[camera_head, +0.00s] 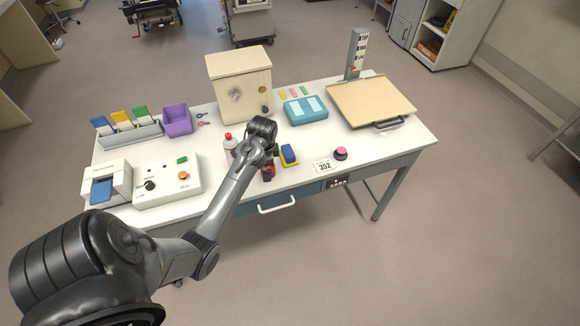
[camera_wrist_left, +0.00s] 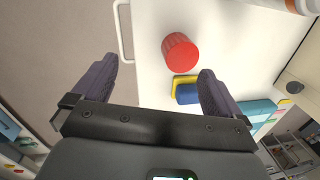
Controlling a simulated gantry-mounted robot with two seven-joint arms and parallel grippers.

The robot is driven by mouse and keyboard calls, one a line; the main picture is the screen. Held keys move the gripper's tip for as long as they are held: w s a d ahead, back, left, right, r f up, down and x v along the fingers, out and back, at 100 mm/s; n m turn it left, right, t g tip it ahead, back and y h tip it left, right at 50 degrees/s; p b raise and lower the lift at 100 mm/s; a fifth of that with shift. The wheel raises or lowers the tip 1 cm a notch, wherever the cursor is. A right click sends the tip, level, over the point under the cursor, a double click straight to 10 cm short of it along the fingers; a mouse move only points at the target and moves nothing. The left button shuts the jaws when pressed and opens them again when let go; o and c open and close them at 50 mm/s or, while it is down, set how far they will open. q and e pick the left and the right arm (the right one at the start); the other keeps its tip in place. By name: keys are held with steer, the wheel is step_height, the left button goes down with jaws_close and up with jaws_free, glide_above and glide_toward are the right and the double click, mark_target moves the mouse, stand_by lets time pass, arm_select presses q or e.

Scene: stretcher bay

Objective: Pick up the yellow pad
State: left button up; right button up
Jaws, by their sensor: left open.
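The yellow pad (camera_head: 290,162) lies on the desk near its front edge, with a blue block (camera_head: 288,153) on top covering most of it. In the left wrist view, the yellow pad (camera_wrist_left: 177,79) shows as a rim around the blue block (camera_wrist_left: 187,94). My left gripper (camera_head: 267,166) is above the desk, just left of the pad in the head view. In the wrist view its two fingers (camera_wrist_left: 156,74) are spread wide with nothing held between them. The pad shows nearer the right-hand finger. My right gripper is not in view.
A red ribbed cylinder (camera_wrist_left: 180,51) stands close beside the pad. A white bottle with a red cap (camera_head: 229,142) is behind my left arm. A number card (camera_head: 323,166) and a pink button (camera_head: 340,153) lie right of the pad. A drawer handle (camera_head: 277,204) is below the front edge.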

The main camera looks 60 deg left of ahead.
arm_select(q)
steer(key=shift+n+t+h, duration=0.4)
steer(key=shift+t+h, duration=0.3)
steer(key=shift+t, duration=0.1)
steer(key=w+a+b, duration=0.1)
steer(key=w+a+f+b, duration=0.1)
steer(key=w+a+b, duration=0.2)
steer(key=a, duration=0.1)
steer(key=shift+w+f, duration=0.35)
steer(key=shift+f, duration=0.05)
steer(key=t+h+b, duration=0.1)
steer(key=t+b, duration=0.1)
steer(key=b, duration=0.3)
glide_toward(288, 151)
steer(key=shift+n, duration=0.5)
steer(key=shift+b+x, duration=0.65)
steer(key=shift+x, duration=4.5)
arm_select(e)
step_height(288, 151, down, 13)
arm_select(q)
steer(key=shift+c, duration=0.5)
steer(key=c, duration=0.8)
steer(key=shift+o, duration=0.2)
steer(key=shift+r, duration=0.15)
